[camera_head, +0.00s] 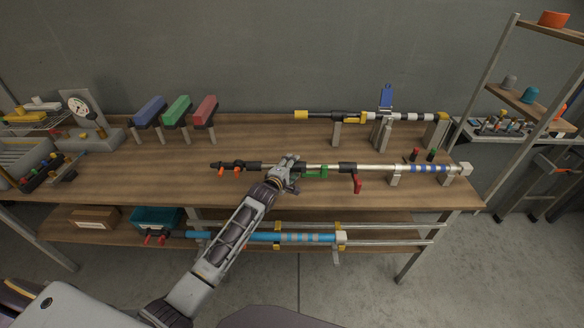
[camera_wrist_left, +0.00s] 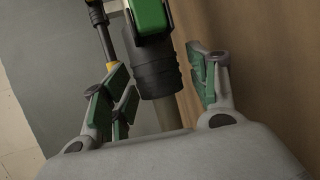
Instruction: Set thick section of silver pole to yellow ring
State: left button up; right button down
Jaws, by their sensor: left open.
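The silver pole (camera_head: 385,167) lies level along the front of the bench top on short posts. It has a dark left end with orange parts, a green clamp (camera_head: 316,172), a red lever (camera_head: 357,184) and blue bands toward its right end. My left gripper (camera_head: 290,166) is at the pole, just left of the green clamp. In the left wrist view its open fingers (camera_wrist_left: 158,88) stand on either side of the pole, with the dark collar (camera_wrist_left: 158,72) and green clamp (camera_wrist_left: 148,14) beyond. I cannot make out a yellow ring on the silver pole. My right gripper is out of view.
A second pole with yellow parts (camera_head: 301,115) stands behind on posts, beside a blue clamp (camera_head: 386,97). Blue, green and red blocks (camera_head: 177,109) stand at the back left. A blue pole (camera_head: 265,237) lies on the lower shelf. The bench top between is clear.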

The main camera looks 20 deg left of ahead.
pick_arm(q)
jog(key=shift+w+f, duration=0.1)
jog(key=shift+w, duration=0.15)
grip_shut()
dwell(0.4)
